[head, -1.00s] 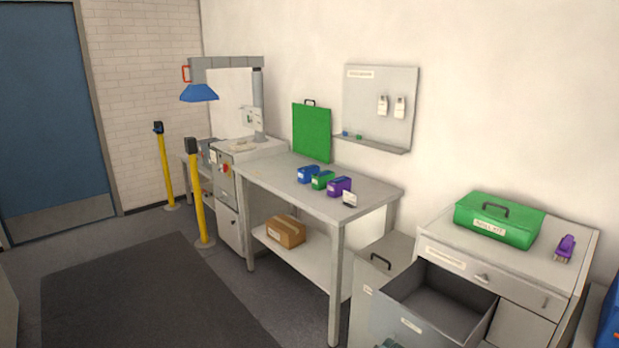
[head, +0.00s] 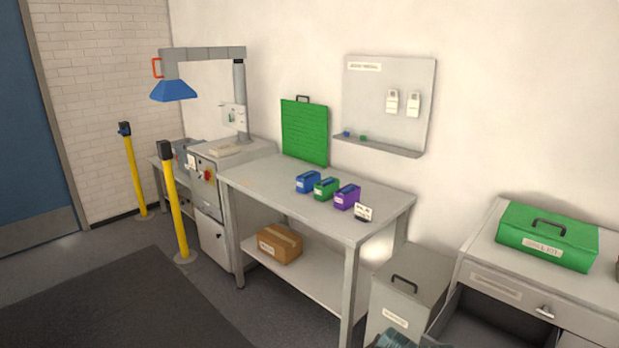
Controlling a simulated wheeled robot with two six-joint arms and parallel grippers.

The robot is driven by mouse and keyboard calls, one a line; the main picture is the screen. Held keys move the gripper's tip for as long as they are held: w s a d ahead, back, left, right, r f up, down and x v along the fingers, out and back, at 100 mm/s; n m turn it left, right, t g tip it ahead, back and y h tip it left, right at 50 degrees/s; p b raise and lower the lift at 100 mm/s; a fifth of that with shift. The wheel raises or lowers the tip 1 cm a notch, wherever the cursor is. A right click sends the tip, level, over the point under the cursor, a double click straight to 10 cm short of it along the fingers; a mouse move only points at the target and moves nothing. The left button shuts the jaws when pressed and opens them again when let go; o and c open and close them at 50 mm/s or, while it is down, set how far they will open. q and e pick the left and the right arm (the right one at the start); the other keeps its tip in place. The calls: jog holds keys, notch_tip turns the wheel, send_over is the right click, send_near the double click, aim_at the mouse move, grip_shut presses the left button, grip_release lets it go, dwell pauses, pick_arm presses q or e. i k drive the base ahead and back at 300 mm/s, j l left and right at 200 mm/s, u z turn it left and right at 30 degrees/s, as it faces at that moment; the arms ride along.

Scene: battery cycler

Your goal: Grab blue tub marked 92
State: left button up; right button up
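A small blue tub (head: 307,182) stands upright on the grey table (head: 270,192), leftmost in a row of three tubs. A pale label shows on its front, too small to read, so I cannot confirm the number 92. A green tub (head: 326,188) stands just to its right, and a purple tub (head: 347,196) beyond that.
A small sign (head: 363,211) stands beside the purple tub. A cardboard box (head: 280,243) sits on the lower shelf. Yellow posts (head: 174,205) stand left of the table. An open drawer (head: 480,322) and a grey bin (head: 407,290) are at right. Floor at front left is clear.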

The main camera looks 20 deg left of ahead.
aim_at(303, 187)
jog(key=i+j, duration=0.15)
jog(key=j, duration=0.25)
jog(key=i+j+z, duration=0.15)
jog(key=j, duration=0.3)
jog(key=i+j, duration=0.1)
jog(key=j, duration=0.3)
jog(key=i+j+z, duration=0.15)
jog(key=j, duration=0.3)
jog(key=i+j, duration=0.1)
jog(key=j, duration=0.35)
jog(key=i+j+z, duration=0.1)
jog(key=j, duration=0.35)
